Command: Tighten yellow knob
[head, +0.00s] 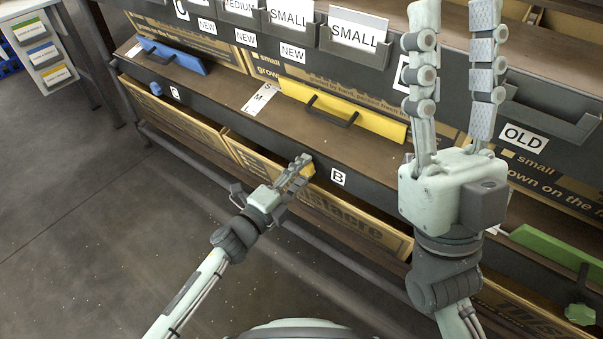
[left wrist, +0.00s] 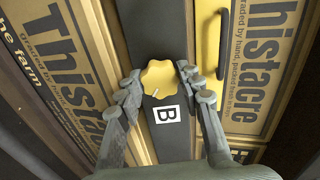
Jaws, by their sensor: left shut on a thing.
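The yellow knob (left wrist: 160,78) is a lobed knob on the dark rail beside the B label (left wrist: 167,114) in the left wrist view. In the head view the knob (head: 308,171) shows at the fingertips of my left gripper (head: 303,166). My left gripper, also in the left wrist view (left wrist: 158,76), is shut on the knob, one finger on each side. The fingers partly cover the knob in the head view. My right gripper (head: 455,12) is raised at the right, fingers pointing up and apart, open and empty.
A yellow panel with a dark handle (head: 370,117) lies on the shelf above the rail. A blue panel (head: 172,55) is further left, a green panel (head: 555,246) and green knob (head: 580,314) at the right. Cardboard boxes (head: 350,225) sit below the rail. Floor at left is clear.

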